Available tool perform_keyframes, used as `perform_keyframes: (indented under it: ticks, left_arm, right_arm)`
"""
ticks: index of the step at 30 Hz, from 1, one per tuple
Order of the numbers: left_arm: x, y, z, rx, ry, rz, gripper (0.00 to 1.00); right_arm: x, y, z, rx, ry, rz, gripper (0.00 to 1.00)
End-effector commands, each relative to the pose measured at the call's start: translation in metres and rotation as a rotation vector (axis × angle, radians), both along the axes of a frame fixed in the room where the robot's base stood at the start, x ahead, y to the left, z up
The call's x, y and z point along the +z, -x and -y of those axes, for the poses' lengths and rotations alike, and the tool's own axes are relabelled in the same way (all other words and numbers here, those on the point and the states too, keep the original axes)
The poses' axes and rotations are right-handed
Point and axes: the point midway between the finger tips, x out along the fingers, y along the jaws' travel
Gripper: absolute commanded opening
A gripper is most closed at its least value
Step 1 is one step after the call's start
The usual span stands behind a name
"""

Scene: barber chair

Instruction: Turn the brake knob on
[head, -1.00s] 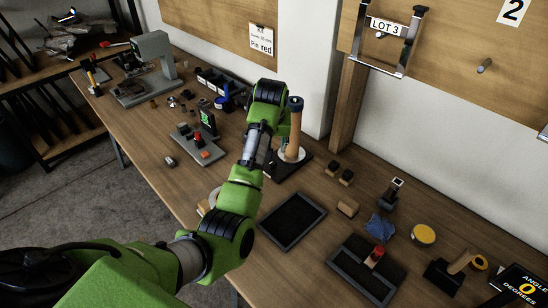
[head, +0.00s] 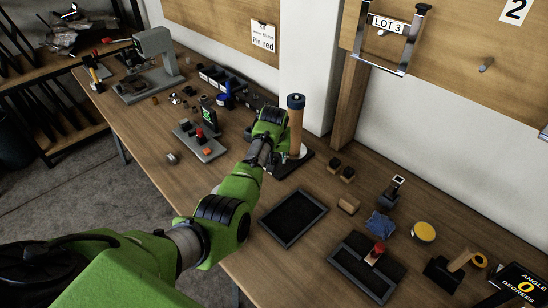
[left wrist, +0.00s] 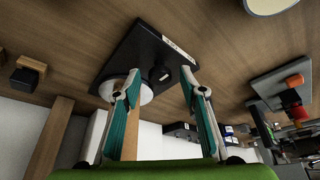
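A stand with a black base (head: 304,163) and a tall wooden post (head: 296,130) with a dark blue cap stands on the workbench near the wall. In the left wrist view the base (left wrist: 130,45) shows with a white disc, a white label and a small black knob (left wrist: 160,74), which looks like the brake knob. My left gripper (left wrist: 162,80) is open, with its teal-lined fingers on either side of the knob in the picture. I cannot tell whether they touch it. My right gripper is not in view.
A grey fixture with red and orange parts (head: 207,145) stands left of my arm. Black trays (head: 293,217), small wooden blocks (head: 348,205) and a yellow-topped disc (head: 423,231) lie to the right. Parts bins (head: 215,78) stand behind.

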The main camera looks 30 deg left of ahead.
Motion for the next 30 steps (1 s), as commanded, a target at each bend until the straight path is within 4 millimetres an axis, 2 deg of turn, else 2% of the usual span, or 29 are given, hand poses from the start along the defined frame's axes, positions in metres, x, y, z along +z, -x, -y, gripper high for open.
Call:
perform_keyframes:
  ticks: [2, 6, 20, 30]
  left_arm:
    - [0.0, 0.0, 0.0, 0.0, 0.0, 0.0, 0.36]
    - [0.0, 0.0, 0.0, 0.0, 0.0, 0.0, 0.0]
    - [0.002, 0.001, -0.001, -0.067, -0.001, -0.002, 0.0]
    - [0.003, 0.001, -0.005, -0.326, -0.002, -0.002, 0.0]
  right_arm:
    - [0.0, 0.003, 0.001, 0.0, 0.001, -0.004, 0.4]
    - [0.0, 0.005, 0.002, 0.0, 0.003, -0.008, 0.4]
    - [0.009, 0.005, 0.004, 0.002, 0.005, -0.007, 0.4]
    - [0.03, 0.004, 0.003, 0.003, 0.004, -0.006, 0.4]
